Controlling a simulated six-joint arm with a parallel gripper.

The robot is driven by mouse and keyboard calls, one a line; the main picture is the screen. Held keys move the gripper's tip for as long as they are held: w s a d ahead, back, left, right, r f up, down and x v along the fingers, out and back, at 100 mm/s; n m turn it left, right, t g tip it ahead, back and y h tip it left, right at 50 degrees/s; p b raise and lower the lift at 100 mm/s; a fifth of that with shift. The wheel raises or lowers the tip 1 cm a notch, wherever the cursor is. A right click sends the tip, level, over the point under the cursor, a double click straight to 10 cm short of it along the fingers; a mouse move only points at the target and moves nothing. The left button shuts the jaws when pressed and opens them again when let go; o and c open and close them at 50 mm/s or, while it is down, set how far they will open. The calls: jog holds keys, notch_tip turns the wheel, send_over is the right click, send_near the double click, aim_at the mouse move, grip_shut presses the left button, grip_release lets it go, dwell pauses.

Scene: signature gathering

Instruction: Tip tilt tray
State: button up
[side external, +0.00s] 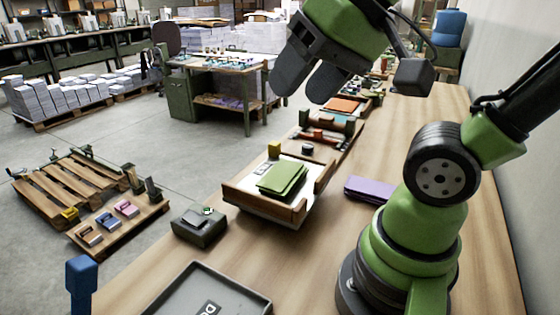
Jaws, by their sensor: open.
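A wooden tray (258,208), which looks like the tilt tray, sits on the bench left of my arm's base. A green booklet stack (283,179) lies in it on a white sheet (252,186). The tray looks slightly tilted, but I cannot tell how far. My gripper (303,95) hangs above and beyond the tray, its two dark fingers parted and pointing down. It is open, with nothing visible between the fingers, and touches nothing.
A purple block (371,189) lies between the tray and my base. A dark box with a green button (200,226) stands left of the tray. A grey tray (206,296) is at the front. Wooden fixtures (326,131) and an orange item (343,104) stand behind. The right bench is clear.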

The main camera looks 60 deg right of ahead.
jog(key=w+d+r+m+g+h, duration=0.1)
jog(key=w+d+m+g, duration=0.15)
jog(key=w+d, duration=0.45)
jog(key=m+g, duration=0.4)
jog(key=m, duration=0.7)
send_over(274, 143)
jog(key=shift+n+h, duration=0.25)
jog(key=shift+h, duration=0.05)
notch_tip(274, 143, down, 17)
jog(key=shift+d+r, duration=0.1)
jog(key=shift+r, duration=0.1)
notch_tip(274, 143, down, 10)
jog(key=shift+r, duration=0.1)
